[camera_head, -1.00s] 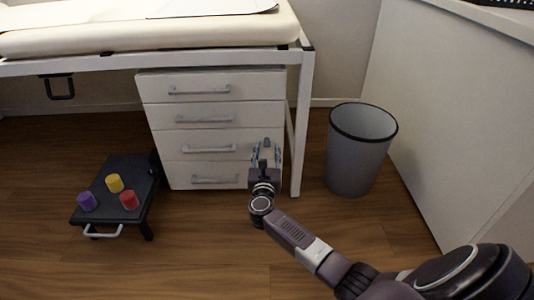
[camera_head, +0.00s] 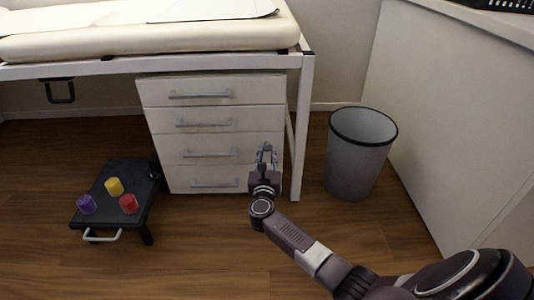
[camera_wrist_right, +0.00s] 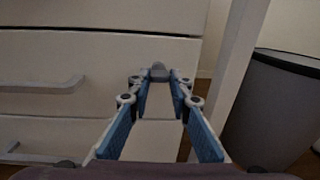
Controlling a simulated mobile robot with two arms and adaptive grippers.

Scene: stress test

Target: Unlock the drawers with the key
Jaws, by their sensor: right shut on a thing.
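The white drawer unit (camera_head: 230,138) has several stacked drawers with grey bar handles, all closed. My right gripper (camera_head: 267,155) is in front of the lower right part of the unit. In the right wrist view its blue-padded fingers (camera_wrist_right: 160,82) are shut at the tips on a small grey piece, which looks like the key (camera_wrist_right: 159,71). The piece points toward the drawer front (camera_wrist_right: 100,65). I cannot tell whether it sits in a lock; no keyhole shows. My left gripper is not in view.
A grey bin (camera_head: 358,155) stands right of the unit, beyond a white bed leg (camera_head: 301,130). A black step stool (camera_head: 140,180) with purple, yellow and red cups stands at left. A padded bed (camera_head: 150,35) overhangs the unit. The front floor is clear.

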